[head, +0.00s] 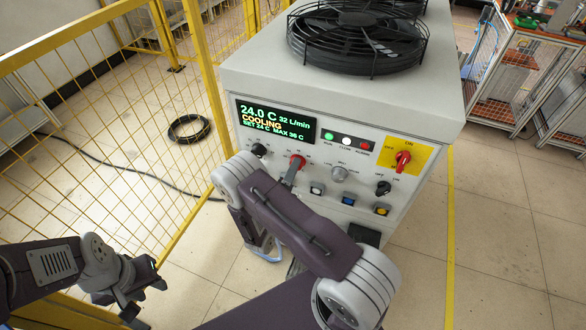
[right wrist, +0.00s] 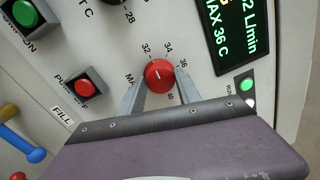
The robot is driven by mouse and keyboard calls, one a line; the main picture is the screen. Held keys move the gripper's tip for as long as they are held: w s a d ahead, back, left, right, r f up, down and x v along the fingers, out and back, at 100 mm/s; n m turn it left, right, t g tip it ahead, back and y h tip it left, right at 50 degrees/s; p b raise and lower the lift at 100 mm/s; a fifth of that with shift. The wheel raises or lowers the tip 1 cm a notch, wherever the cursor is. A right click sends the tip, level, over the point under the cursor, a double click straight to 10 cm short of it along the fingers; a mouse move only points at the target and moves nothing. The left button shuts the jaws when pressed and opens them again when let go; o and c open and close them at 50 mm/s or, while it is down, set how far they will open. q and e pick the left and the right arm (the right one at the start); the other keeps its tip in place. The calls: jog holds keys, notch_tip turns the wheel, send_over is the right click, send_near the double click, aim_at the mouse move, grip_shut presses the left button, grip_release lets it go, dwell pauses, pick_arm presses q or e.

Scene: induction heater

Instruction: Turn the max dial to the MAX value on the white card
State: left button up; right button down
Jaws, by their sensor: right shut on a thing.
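The red max dial (right wrist: 160,75) sits on the cooler's white front panel, ringed by printed numbers; 32, 34, 36 and 40 can be read. A short white mark shows on its face; I cannot tell its exact value. The dial also shows in the head view (head: 298,161). My right gripper (right wrist: 158,84) is shut on the dial, one grey finger on each side. The display (head: 276,122) reads 24.0 C, 32 L/min, COOLING, SET 24 C, MAX 36 C. My left gripper (head: 140,288) hangs low at the left, away from the panel. I see no white card.
A black dial (head: 259,150) is left of the red one, a grey knob (head: 339,174) right of it. A red switch (head: 403,158) sits on a yellow plate. A yellow fence (head: 190,75) stands left of the cooler. A black fan (head: 358,40) tops it.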

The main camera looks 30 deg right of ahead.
jog(key=shift+n, duration=0.5)
jog(key=c, duration=0.8)
grip_release()
jog(key=shift+c, duration=0.2)
jog(key=v, duration=0.9)
jog(key=shift+b, duration=0.4)
jog(key=shift+s, duration=0.1)
